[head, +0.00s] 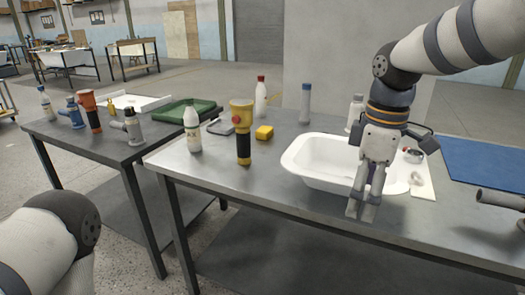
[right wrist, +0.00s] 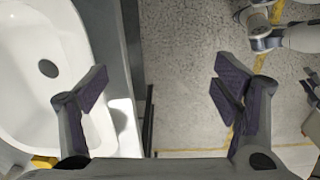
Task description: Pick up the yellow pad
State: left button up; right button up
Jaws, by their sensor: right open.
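The yellow pad (head: 264,132) is a small block lying on the steel table (head: 225,170), left of the white tub and behind the yellow-and-black flashlight. My right gripper (head: 364,205) is open and empty, pointing down at the tub's near side by the table's front edge, well to the right of the pad. In the right wrist view its two fingers (right wrist: 165,88) are wide apart with bare floor between them. A yellow patch shows at the lower left there, partly cut off; I cannot tell for sure that it is the pad. My left gripper is out of view.
The white tub (head: 311,170) stands between my right gripper and the pad. The flashlight (head: 243,145), a white bottle (head: 193,135) and a red-capped bottle (head: 261,98) stand around the pad. A blue mat (head: 490,163) lies at the right. A second table (head: 75,145) is at the left.

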aim_at(264, 133)
jog(key=i+j, duration=0.25)
jog(key=i, duration=0.2)
jog(key=i+j, duration=0.25)
jog(key=i, duration=0.2)
jog(key=i+j, duration=0.25)
jog(key=i, duration=0.2)
jog(key=i+j, duration=0.25)
jog(key=i, duration=0.2)
